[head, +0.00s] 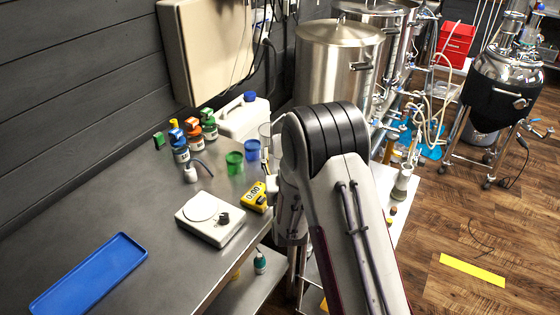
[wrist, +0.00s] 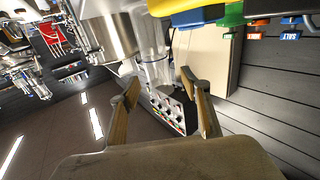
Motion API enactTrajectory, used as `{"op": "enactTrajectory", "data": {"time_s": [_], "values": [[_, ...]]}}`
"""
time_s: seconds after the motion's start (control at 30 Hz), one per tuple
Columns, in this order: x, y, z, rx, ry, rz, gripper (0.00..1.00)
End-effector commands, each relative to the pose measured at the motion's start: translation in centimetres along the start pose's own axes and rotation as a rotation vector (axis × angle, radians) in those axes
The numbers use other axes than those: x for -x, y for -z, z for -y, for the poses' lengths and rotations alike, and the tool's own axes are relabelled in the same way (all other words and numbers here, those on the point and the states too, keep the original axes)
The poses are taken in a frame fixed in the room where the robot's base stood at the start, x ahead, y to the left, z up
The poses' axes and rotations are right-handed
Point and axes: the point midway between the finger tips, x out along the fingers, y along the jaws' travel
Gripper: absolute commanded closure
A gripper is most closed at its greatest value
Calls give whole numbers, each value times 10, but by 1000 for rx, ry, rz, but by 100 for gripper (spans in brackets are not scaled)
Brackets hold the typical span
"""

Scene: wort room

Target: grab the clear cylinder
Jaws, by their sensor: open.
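A clear cylinder (wrist: 150,42) shows in the wrist view, beyond my fingertips and close to the line between them. In the head view a clear upright vessel (head: 265,131), probably the same cylinder, stands on the bench beside the blue cup, partly hidden by my arm. My gripper (wrist: 160,79) is open, its two fingers apart with nothing seen held between them. In the head view my arm hides the fingers. I cannot tell the exact gap between fingertips and cylinder.
Near it stand a blue cup (head: 252,149), a green cup (head: 234,162), a yellow timer (head: 255,197) and a white scale (head: 211,218). A white jug (head: 243,118) and several capped bottles are behind. A blue tray (head: 90,275) lies front left. Steel tanks (head: 338,62) stand beyond.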

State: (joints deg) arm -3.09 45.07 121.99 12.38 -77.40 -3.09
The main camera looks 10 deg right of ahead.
Motion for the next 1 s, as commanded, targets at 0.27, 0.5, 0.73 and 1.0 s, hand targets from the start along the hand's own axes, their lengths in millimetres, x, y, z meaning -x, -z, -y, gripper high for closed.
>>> {"op": "enactTrajectory", "data": {"time_s": [0.27,0.5,0.73,1.0], "values": [[-27,2,-3,0,-1,-1,53],[-41,2,-3,1,0,1,53],[-42,2,-3,1,0,1,53],[-42,2,-3,1,0,1,53]]}}
